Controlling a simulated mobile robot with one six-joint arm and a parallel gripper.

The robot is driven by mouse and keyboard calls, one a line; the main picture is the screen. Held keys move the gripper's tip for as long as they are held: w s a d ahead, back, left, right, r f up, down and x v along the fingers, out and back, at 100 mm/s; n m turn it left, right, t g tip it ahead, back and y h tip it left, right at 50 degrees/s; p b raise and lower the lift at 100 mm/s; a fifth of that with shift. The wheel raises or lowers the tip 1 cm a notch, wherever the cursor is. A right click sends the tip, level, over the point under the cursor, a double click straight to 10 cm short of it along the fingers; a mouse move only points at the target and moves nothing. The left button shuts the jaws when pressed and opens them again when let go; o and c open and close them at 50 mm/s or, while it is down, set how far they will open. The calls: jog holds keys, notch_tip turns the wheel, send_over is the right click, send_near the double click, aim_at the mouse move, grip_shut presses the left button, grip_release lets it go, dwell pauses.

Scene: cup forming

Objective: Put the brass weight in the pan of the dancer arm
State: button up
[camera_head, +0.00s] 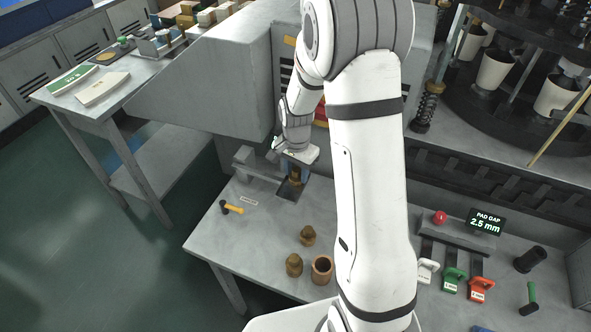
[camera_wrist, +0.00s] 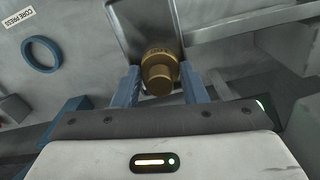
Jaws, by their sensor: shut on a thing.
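My gripper (camera_head: 295,178) is shut on a brass weight (camera_wrist: 160,72), a stepped knobbed piece between the blue fingers in the wrist view. The pan of the dancer arm (camera_head: 287,194) is a dark, square metal tray at the back left of the bench. In the wrist view the pan (camera_wrist: 125,16) lies directly behind the weight. The weight is over or in the pan; I cannot tell whether it touches the pan floor. My gripper partly hides the weight and pan in the head view.
Two more brass weights (camera_head: 308,236) (camera_head: 293,264) and a hollow copper-brown cylinder (camera_head: 321,270) stand on the bench. A pad-gap display (camera_head: 485,222) and coloured tagged pieces (camera_head: 454,281) are at right. A blue ring (camera_wrist: 41,55) shows in the wrist view.

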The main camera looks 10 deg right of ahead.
aim_at(297, 169)
jog(key=shift+f, duration=0.4)
jog(key=o, duration=1.6)
jog(key=shift+a, duration=0.1)
jog(key=shift+r, duration=0.1)
jog(key=shift+w+d+r+p, duration=0.1)
jog(key=shift+r+p, duration=0.45)
jog(key=shift+r, duration=0.15)
jog(key=shift+w+d+r+p, duration=0.1)
jog(key=shift+r+p, duration=0.4)
jog(key=shift+r, duration=0.15)
jog(key=shift+s+r+p, duration=0.1)
jog(key=shift+r+p, duration=1.7)
jog(key=shift+r, duration=1)
